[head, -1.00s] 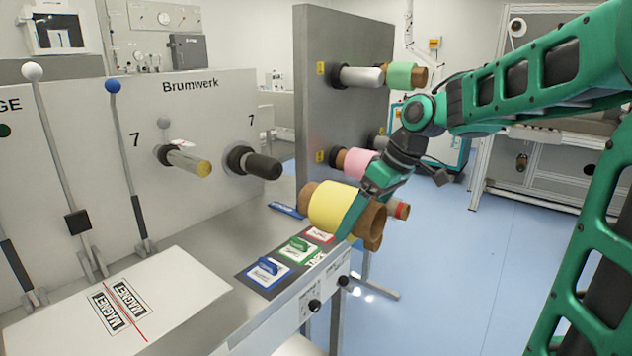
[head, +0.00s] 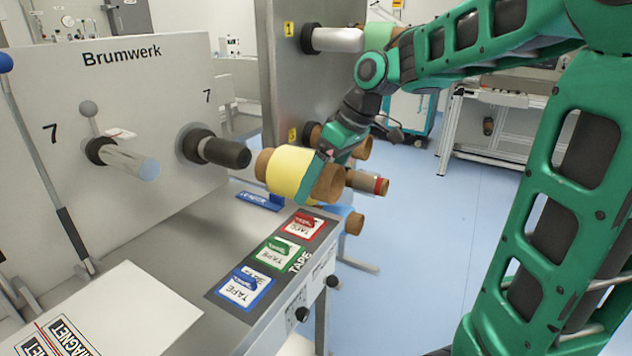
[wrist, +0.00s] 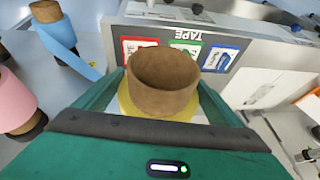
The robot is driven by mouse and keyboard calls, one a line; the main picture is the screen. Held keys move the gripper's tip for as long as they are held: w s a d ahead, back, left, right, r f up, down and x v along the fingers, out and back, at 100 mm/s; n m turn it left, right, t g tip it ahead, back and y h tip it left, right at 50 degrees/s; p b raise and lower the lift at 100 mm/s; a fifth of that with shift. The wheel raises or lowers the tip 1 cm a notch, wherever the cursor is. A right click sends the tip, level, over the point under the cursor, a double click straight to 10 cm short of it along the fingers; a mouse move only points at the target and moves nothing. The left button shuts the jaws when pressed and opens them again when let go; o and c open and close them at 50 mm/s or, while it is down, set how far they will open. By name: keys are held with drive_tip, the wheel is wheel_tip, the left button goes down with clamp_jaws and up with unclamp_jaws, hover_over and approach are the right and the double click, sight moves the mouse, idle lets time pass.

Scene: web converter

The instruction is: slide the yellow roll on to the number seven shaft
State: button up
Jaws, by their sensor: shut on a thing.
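The yellow roll (head: 285,170), with a brown core showing at both ends, is held nearly level in my gripper (head: 312,180). One green finger lies across its near side; the far finger is mostly hidden. In the wrist view the core's open end (wrist: 163,82) faces up between the fingers, with yellow around it. A dark shaft (head: 225,152) sticks out of the grey panel beside a printed 7. Its tip is just left of the roll's left core end; I see no overlap. A shiny bare shaft (head: 130,163) stands farther left, near another 7.
A ledge below holds red (head: 304,226), green (head: 278,253) and blue (head: 245,287) tape cards. A metal upright (head: 285,60) behind carries other shafts and rolls, including a green roll (head: 378,36). A pink roll (wrist: 14,100) and blue roll (wrist: 58,40) show at wrist-view left.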

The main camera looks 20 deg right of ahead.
drive_tip(key=shift+w+a, duration=0.7)
drive_tip(key=shift+w, duration=0.25)
drive_tip(key=shift+w+a, duration=0.65)
drive_tip(key=shift+w, duration=0.3)
drive_tip(key=shift+w+a, duration=0.25)
drive_tip(key=shift+r, duration=0.1)
drive_tip(key=shift+w+a, duration=0.8)
drive_tip(key=shift+w, duration=0.2)
idle(1.2)
drive_tip(key=shift+w+a, duration=0.75)
drive_tip(key=shift+w, duration=0.25)
drive_tip(key=shift+w+a, duration=0.7)
drive_tip(key=shift+w, duration=0.25)
drive_tip(key=shift+w+a, duration=0.75)
drive_tip(key=shift+w, duration=0.3)
drive_tip(key=shift+w+a, duration=0.7)
drive_tip(key=shift+w, duration=0.4)
